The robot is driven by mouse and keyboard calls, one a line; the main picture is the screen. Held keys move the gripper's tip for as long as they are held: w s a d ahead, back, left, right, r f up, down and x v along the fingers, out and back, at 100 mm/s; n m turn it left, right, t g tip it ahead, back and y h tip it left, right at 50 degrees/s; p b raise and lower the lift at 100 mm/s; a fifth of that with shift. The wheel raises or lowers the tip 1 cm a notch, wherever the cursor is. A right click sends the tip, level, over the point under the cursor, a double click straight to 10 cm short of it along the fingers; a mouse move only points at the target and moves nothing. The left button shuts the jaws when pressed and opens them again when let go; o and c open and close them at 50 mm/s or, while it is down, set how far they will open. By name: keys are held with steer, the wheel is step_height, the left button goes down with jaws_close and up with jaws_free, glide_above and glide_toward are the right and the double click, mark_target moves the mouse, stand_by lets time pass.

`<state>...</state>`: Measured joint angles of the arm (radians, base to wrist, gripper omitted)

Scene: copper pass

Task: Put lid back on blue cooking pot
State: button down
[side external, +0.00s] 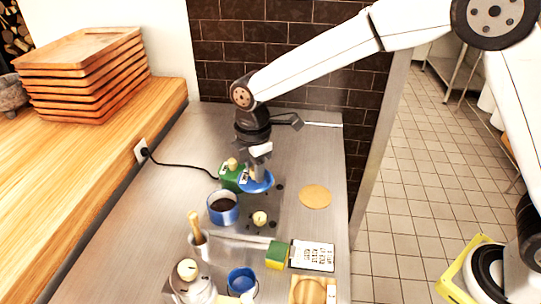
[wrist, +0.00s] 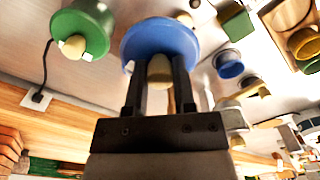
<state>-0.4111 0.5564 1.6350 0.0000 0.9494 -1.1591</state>
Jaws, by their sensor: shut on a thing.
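The blue lid (side external: 262,187) is in my gripper (side external: 259,171), behind and to the right of the blue cooking pot in the side view. In the wrist view the lid (wrist: 158,36) lies just past the fingertips, and my gripper (wrist: 160,82) is shut on its pale knob (wrist: 160,70). The blue cooking pot (side external: 222,217) is uncovered, with a dark inside. The lid is apart from it. I cannot tell how high the lid is above the counter.
A green pot (side external: 229,181) with a pale knob stands close left of the lid; it also shows in the wrist view (wrist: 88,24). A mortar with a pestle (side external: 196,232), a blue cup (side external: 241,281) and a sponge (side external: 277,254) stand nearer. A round board (side external: 315,196) lies to the right.

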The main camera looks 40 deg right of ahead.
steer(key=w+a+r, duration=0.1)
steer(key=w+a, duration=0.2)
steer(key=a, duration=0.3)
steer(key=shift+w+a+r, duration=0.2)
steer(key=shift+w+a, duration=0.15)
steer(key=shift+f, duration=0.2)
steer(key=shift+f, duration=3)
steer(key=shift+f, duration=0.2)
stand_by(0.3)
jaws_free()
stand_by(0.4)
steer(key=shift+r, duration=0.15)
step_height(320, 180, up, 7)
stand_by(1.4)
